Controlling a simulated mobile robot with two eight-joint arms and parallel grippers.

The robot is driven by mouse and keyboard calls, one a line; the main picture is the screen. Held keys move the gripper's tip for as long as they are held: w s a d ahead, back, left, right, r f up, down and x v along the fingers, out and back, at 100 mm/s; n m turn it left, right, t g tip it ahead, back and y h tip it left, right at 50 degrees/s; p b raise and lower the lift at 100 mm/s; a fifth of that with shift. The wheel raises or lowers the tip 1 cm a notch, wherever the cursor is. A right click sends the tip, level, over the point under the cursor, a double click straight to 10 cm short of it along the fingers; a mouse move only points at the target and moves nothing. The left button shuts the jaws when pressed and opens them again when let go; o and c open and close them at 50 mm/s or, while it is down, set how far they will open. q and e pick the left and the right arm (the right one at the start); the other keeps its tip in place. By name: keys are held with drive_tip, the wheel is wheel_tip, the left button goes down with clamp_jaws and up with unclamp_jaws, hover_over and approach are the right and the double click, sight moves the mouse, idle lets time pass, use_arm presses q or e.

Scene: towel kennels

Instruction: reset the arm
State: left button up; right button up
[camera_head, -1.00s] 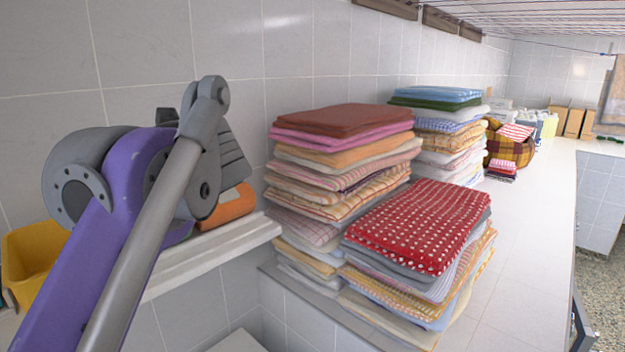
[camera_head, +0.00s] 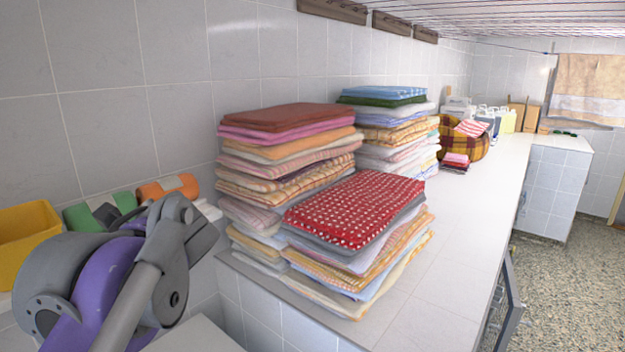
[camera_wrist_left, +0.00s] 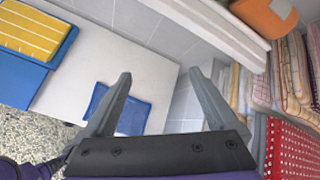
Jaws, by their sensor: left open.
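My left arm (camera_head: 120,275), purple and grey, is bent at the lower left of the head view; its gripper fingers are hidden there. In the left wrist view my left gripper (camera_wrist_left: 160,74) is open, its two grey fingers apart with nothing between the tips. Below it are a white surface and a blue cloth (camera_wrist_left: 125,110), seen past the left finger. My right gripper is in neither view.
Tall stacks of folded towels, one topped with a red dotted towel (camera_head: 355,208), stand on the tiled counter (camera_head: 440,290) right of my arm. A yellow bin (camera_head: 25,240) and an orange roll (camera_head: 168,187) are by the wall. The counter's right side is clear.

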use_arm(q)
drive_tip(key=s+d+f+n+h, duration=0.2)
drive_tip(key=s+f+n, duration=0.3)
drive_tip(key=f, duration=0.6)
drive_tip(key=s+d+f+n+h, duration=0.2)
drive_tip(key=s+f+n, duration=0.3)
drive_tip(key=f+n, duration=0.3)
drive_tip(key=s+d+f+n+h, duration=0.3)
drive_tip(key=s+f+n, duration=0.3)
drive_tip(key=f, duration=0.9)
drive_tip(key=shift+d+f+g, duration=0.35)
drive_tip(key=shift+d+g, duration=0.05)
drive_tip(key=shift+d, duration=0.45)
